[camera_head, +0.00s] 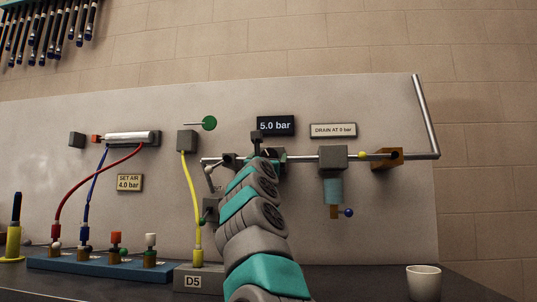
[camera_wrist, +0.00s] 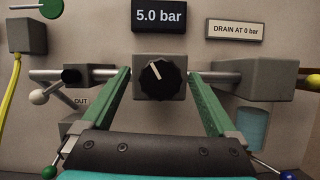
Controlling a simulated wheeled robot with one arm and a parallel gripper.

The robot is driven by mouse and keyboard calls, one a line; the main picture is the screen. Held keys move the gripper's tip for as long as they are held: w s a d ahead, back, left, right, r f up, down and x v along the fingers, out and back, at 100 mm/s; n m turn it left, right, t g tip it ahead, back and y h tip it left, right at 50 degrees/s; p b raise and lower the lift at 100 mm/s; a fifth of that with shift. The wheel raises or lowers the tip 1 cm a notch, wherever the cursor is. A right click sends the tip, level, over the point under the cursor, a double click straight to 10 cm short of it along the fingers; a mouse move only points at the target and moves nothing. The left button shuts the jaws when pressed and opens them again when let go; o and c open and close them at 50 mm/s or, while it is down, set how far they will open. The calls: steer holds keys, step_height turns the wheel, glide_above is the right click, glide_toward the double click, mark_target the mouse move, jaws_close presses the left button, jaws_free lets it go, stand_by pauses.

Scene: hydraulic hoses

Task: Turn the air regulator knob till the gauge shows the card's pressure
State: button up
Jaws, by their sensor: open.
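The black regulator knob (camera_wrist: 160,77) sits on a grey block in the wrist view, with a white pointer line leaning up and left. My gripper (camera_wrist: 159,75) is open, with one green finger on each side of the knob; I cannot tell whether they touch it. The card (camera_head: 129,183) on the panel reads SET AIR 4.0 bar.
A steel pipe (camera_head: 303,159) runs along the panel at knob height. A DRAIN AT 0 bar sign (camera_head: 333,130) is above a teal filter bowl (camera_head: 333,191). A yellow hose (camera_head: 192,200) hangs left of my arm. A white cup (camera_head: 424,283) stands at the bench's right.

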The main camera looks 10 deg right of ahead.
steer(key=c, duration=1.4)
steer(key=shift+n, duration=0.4)
steer(key=shift+s+d+r+n+y+p, duration=0.1)
steer(key=shift+n+y+p, duration=0.25)
steer(key=shift+n, duration=0.2)
steer(key=shift+d+n+y+p, duration=0.1)
steer(key=shift+n+y+p, duration=0.1)
steer(key=shift+n+y, duration=0.3)
steer(key=n+y+p, duration=0.1)
steer(key=n+p, duration=0.1)
steer(key=n, duration=0.1)
steer(key=shift+r+n+y, duration=0.1)
steer(key=shift+n+y, duration=0.15)
steer(key=shift+n, duration=0.1)
steer(key=shift+a+n+y+p, duration=0.1)
steer(key=shift+n+y+p, duration=0.55)
steer(key=shift+n, duration=0.35)
